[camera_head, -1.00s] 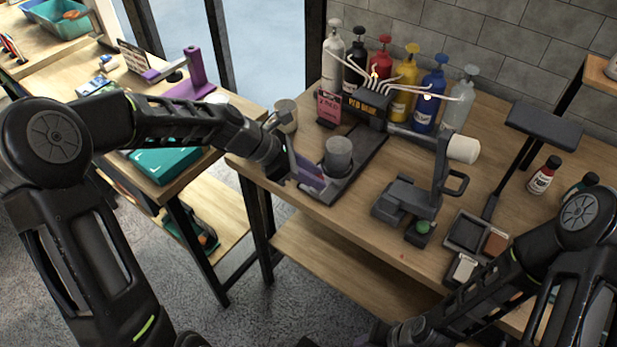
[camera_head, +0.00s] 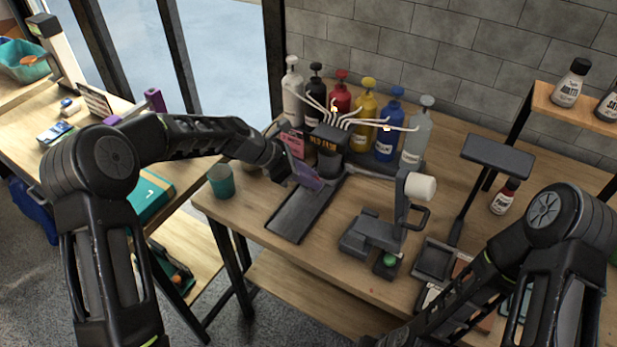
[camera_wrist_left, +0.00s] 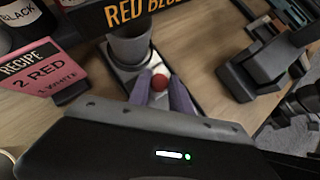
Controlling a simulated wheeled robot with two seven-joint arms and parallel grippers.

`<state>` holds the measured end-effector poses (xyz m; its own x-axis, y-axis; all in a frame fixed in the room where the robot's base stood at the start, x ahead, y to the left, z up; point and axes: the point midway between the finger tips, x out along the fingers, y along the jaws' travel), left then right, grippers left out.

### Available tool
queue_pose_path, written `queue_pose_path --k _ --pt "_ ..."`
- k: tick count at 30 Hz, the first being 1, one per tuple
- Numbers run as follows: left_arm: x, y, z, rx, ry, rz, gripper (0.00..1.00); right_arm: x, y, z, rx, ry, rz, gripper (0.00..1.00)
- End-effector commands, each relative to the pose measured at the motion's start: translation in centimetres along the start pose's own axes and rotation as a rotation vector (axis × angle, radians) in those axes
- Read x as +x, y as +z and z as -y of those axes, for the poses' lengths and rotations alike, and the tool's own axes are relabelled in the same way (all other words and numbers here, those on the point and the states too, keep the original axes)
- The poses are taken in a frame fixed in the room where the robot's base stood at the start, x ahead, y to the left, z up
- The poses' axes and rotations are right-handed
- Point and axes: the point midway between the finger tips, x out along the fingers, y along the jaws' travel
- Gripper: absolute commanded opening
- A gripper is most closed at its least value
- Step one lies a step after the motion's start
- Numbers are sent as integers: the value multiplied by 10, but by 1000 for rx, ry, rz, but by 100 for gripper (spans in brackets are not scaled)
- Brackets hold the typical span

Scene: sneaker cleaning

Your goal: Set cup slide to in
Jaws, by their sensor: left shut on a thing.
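The cup slide's dark rail (camera_head: 297,212) lies on the wooden table, its front stretch bare. In the left wrist view, a grey cup (camera_wrist_left: 130,46) stands upright on the slide's carriage, close to the RED BLUE sign of the dispenser. The carriage has a red ball knob (camera_wrist_left: 160,82). My left gripper (camera_head: 312,180) is at the rail's far part, its purple fingers (camera_wrist_left: 163,95) shut on the knob. In the head view, my gripper and the dispenser (camera_head: 330,140) hide most of the cup and carriage. My right gripper is out of view.
Several pump bottles (camera_head: 366,108) stand behind the dispenser with white tubes. A pink recipe card (camera_wrist_left: 40,70) is left of the slide. A teal cup (camera_head: 221,181) stands at the table's left edge. A dark device with a white roller (camera_head: 420,187) stands to the right.

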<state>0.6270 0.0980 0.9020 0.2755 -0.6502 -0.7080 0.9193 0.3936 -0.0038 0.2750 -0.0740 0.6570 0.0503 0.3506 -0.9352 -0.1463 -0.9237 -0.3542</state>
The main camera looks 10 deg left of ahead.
Motion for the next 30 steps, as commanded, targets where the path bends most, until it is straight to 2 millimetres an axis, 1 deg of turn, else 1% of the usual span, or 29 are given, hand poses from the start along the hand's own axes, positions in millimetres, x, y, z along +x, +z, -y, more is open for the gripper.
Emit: queue_pose_path --k 1,5,6,13,23,26,30 --pt "-1 4 -3 2 11 5 0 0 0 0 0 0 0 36" --pt "-1 4 -4 3 13 6 0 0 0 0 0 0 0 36" --pt "-1 4 -4 3 13 7 26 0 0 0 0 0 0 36" --pt "-1 3 -3 3 10 5 44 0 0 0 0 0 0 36" --pt "-4 2 -2 2 8 3 44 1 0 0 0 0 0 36" --pt "-12 2 -3 3 10 3 44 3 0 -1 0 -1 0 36" --pt "-32 1 -3 3 11 3 44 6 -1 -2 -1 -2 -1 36"
